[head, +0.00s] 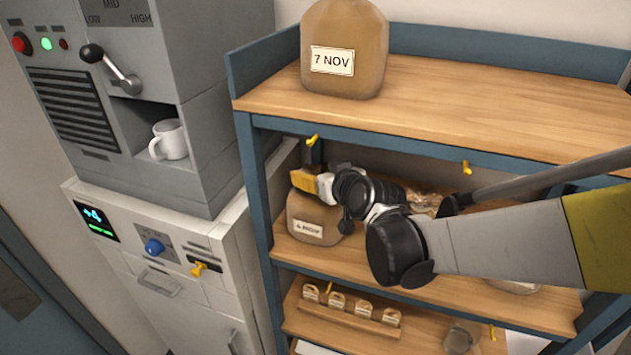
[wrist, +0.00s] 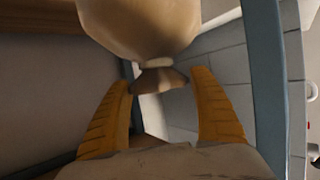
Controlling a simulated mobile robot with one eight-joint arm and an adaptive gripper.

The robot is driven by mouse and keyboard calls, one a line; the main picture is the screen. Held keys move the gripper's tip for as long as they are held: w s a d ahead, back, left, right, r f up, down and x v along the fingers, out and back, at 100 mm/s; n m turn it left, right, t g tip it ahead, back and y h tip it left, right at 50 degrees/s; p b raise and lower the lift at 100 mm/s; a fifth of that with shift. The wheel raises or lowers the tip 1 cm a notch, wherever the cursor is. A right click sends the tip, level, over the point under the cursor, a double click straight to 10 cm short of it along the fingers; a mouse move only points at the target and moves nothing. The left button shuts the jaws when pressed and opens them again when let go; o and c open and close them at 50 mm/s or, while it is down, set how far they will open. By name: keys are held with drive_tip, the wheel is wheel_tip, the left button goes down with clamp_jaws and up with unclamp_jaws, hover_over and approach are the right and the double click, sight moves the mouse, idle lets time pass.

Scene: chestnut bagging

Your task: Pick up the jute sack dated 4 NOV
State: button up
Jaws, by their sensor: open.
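The jute sack dated 4 NOV (head: 312,215) stands at the left end of the middle shelf, its white label low on its front. Its upper part is hidden behind my gripper (head: 313,182). In the wrist view, the rounded sack body (wrist: 138,25) shows at the top, with a pale tie and a flared neck. Another sack (head: 345,45), labelled 7 NOV, stands on the top shelf.
The blue-framed rack has a wooden top shelf (head: 480,95) close above my arm and a blue post (head: 257,190) left of the sack. Small items (head: 350,308) line the lower shelf. A grey machine (head: 205,110) with a white mug (head: 170,140) stands left.

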drive_tip(key=c, duration=1.5)
drive_tip(key=shift+c, duration=0.2)
drive_tip(key=shift+r, duration=0.15)
